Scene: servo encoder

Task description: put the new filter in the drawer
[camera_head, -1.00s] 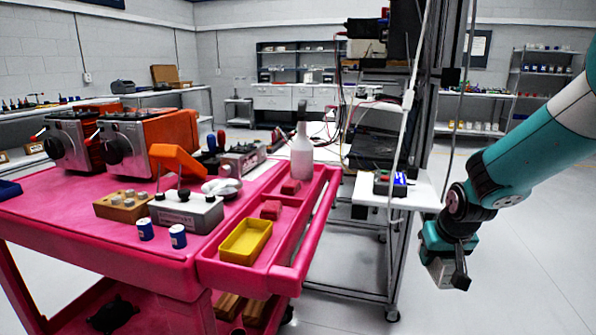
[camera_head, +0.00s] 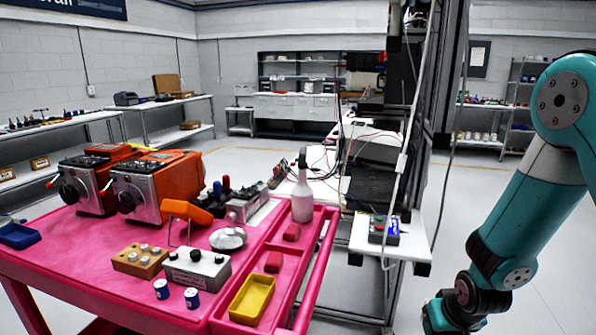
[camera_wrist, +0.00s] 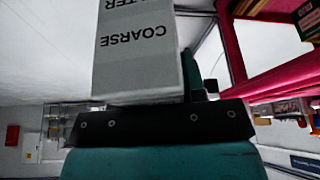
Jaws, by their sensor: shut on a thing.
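A pale grey block-shaped filter (camera_wrist: 137,60) fills the upper middle of the wrist view. Its dark lettering, upside down, reads "COARSE" and part of a second word ending in "TER". My gripper (camera_wrist: 155,124) is shut on it, and the dark gripper body lies across its near end. In the head view my wrist (camera_head: 455,316) is at the lower right, right of the pink cart, and the jaws and filter are cut off below the frame. White drawer fronts (camera_head: 295,106) show in the cabinet at the far wall. I cannot tell which drawer is meant.
The pink cart (camera_head: 90,255) carries orange machines (camera_head: 165,185), a yellow tray (camera_head: 252,300) and a white bottle (camera_head: 302,195). A white shelf (camera_head: 415,240) with a small button box (camera_head: 384,229) juts out beside a metal frame. Open floor (camera_head: 540,290) lies at the right.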

